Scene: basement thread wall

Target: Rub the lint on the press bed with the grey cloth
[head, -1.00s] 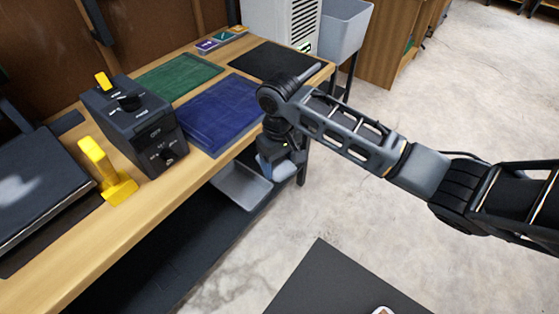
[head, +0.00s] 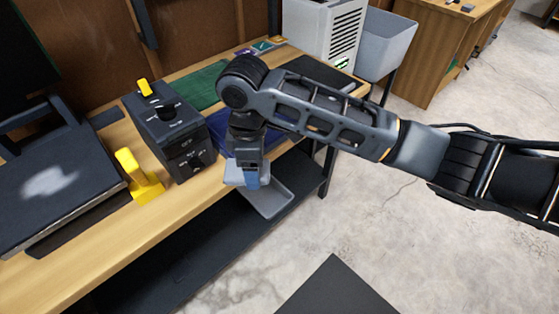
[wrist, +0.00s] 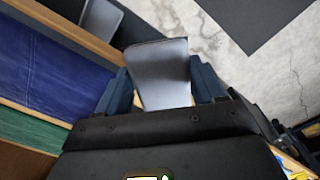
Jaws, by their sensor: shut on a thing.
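The grey cloth (wrist: 160,72) is a smooth grey piece between the two blue fingers of my gripper (wrist: 162,88) in the wrist view. In the head view my gripper (head: 251,178) points down near the bench's front edge, and a bit of the cloth (head: 233,173) shows beside the fingers. My gripper is shut on the cloth. The press bed (head: 75,160) is a dark flat slab at the far left. The lint (head: 48,182) is a pale smear on it. My gripper is well to the right of the press bed, apart from it.
A black control box (head: 172,135) with a yellow lever and a yellow handle (head: 138,178) stand between my gripper and the press bed. Folded blue cloth (wrist: 45,75) and green cloth (head: 195,85) lie on the wooden bench. A grey tray (head: 272,203) sits below the edge.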

